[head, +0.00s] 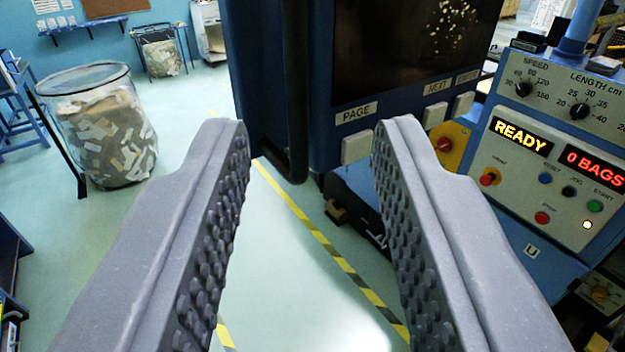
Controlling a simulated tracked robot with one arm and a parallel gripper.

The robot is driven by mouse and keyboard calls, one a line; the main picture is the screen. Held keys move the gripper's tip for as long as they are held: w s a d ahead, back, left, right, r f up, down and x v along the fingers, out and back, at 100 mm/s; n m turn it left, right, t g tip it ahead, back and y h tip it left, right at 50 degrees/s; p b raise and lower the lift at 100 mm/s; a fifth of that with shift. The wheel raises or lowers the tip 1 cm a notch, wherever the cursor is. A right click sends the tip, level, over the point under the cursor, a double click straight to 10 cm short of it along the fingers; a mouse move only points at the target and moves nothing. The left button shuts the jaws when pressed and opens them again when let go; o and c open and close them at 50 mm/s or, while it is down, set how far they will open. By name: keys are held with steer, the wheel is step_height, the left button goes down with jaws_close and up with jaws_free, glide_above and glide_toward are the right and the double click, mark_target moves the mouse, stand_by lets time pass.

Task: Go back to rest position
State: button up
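My gripper (311,138) is open, with its two grey studded fingers wide apart and nothing between them. The fingers reach up from the bottom of the head view. Ahead of the fingertips is a blue machine panel (265,80) with a dark screen (410,45) and a row of pale buttons. The button under the PAGE label (358,147) shows just left of the right fingertip. I cannot tell whether the fingertip touches it.
A control box (530,205) at the right reads READY and 0 BAGS, with several coloured buttons. A dark vertical handle (295,90) stands in front of the panel. A clear bin of paper scraps (100,125) is at the left. Yellow-black tape (310,228) crosses the open floor.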

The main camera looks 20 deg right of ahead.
stand_by(0.3)
steer(key=w+a+r+n+b, duration=0.3)
steer(key=w+a+r, duration=0.8)
steer(key=w+r, duration=0.3)
steer(key=w+a+n+y+b, duration=0.1)
steer(key=w+a, duration=0.6)
steer(key=w, duration=0.2)
steer(key=w+a+n+y+b, duration=0.1)
steer(key=w+a+b, duration=0.1)
steer(key=w+a, duration=0.55)
steer(key=w+a+f+y+b, duration=0.1)
steer(key=w+a+f, duration=0.4)
steer(key=w, duration=0.4)
steer(key=w+a+f+y+b, duration=0.1)
steer(key=w+a+f, duration=0.3)
steer(key=w, duration=0.4)
steer(key=w+a+f+y+b, duration=0.1)
steer(key=w+a+f+y, duration=0.1)
steer(key=w+a+f, duration=0.5)
steer(key=w+a+f+m+g+b, duration=0.1)
steer(key=w+f, duration=0.7)
steer(key=w, duration=0.1)
steer(key=shift+w+a+f+g, duration=0.25)
steer(key=shift+a+g, duration=0.05)
